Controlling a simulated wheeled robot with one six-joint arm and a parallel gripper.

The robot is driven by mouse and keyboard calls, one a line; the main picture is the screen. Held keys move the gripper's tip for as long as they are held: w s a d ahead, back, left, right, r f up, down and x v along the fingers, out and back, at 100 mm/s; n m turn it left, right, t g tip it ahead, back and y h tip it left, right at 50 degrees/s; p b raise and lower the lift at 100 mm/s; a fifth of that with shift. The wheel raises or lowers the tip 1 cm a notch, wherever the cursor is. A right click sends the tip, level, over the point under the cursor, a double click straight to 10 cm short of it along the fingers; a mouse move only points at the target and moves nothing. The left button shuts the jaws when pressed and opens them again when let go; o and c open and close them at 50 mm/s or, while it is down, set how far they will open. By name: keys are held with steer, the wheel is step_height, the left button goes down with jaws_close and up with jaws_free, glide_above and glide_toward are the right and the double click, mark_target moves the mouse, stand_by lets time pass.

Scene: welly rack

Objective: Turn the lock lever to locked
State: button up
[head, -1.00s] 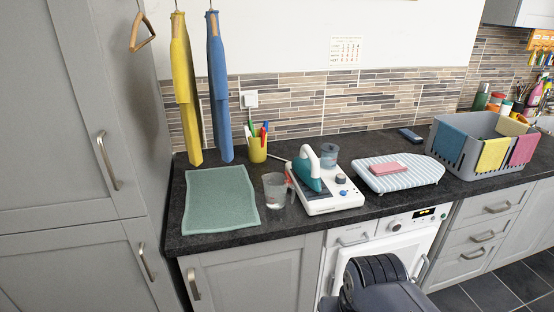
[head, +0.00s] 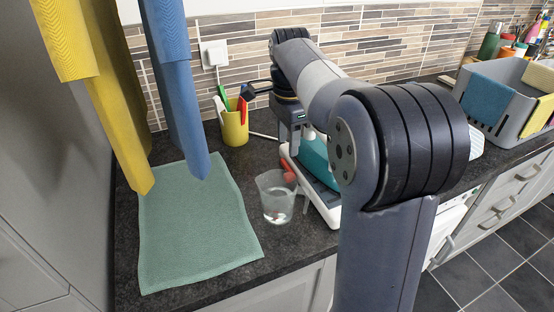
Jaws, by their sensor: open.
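The steam iron station has a white base (head: 325,208) and a teal iron (head: 315,156), both partly hidden behind my arm. A small red part, which looks like the lock lever (head: 289,177), shows at the base's left side, just behind the jug. Its exact setting cannot be made out. My gripper (head: 294,148) is open and points down at the back left of the iron, above and behind the red part. Its fingertips are mostly hidden, and I cannot tell whether they touch anything.
A clear jug (head: 277,204) stands close in front of the red part. A yellow pen pot (head: 235,128) is at the back, left of my gripper. A green mat (head: 195,225) lies on the left. Yellow (head: 120,120) and blue (head: 182,105) cloths hang in front. A grey basket (head: 508,125) is right.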

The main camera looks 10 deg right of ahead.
steer(key=f, duration=0.5)
steer(key=f+b, duration=0.1)
steer(key=f, duration=0.4)
steer(key=shift+w+f, duration=0.2)
steer(key=shift+f, duration=0.15)
steer(key=shift+c, duration=0.4)
jaws_close()
